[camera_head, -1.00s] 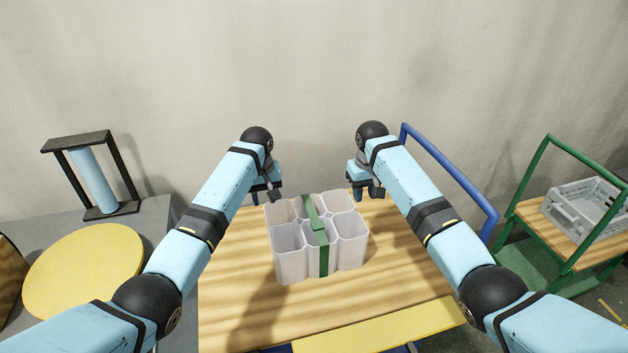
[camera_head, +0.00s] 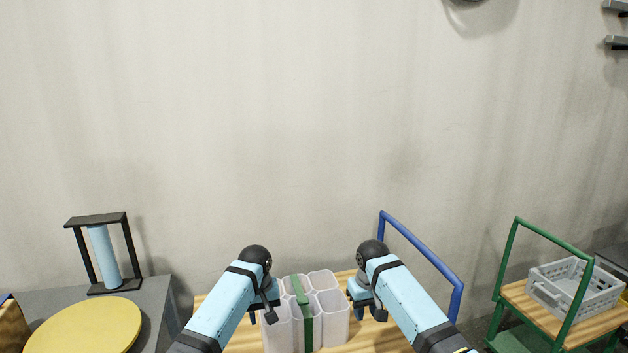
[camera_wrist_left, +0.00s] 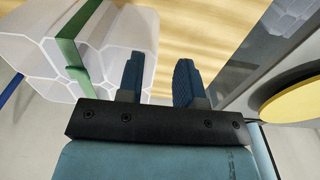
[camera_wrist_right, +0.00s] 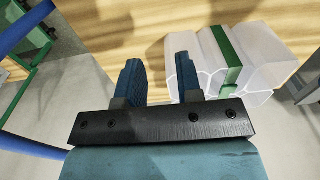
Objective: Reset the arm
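My left gripper (camera_wrist_left: 156,80) is open and empty in the left wrist view, with its two blue fingers apart above the wooden top. In the head view its wrist is at the left side of the container block. My right gripper (camera_wrist_right: 158,80) is also open and empty in the right wrist view, and its wrist is at the right side of the block in the head view. The block of translucent white containers (camera_head: 330,322), bound by a green strap (camera_head: 303,318), stands upright between the two arms. Neither gripper holds it.
The block stands on a wooden-topped cart (camera_head: 236,345) with a blue handle (camera_head: 425,254). A green cart (camera_head: 514,262) with a grey crate (camera_head: 548,293) is at right. A yellow disc (camera_head: 85,330) and a black frame with a blue cylinder (camera_head: 102,252) are at left. A wall is behind.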

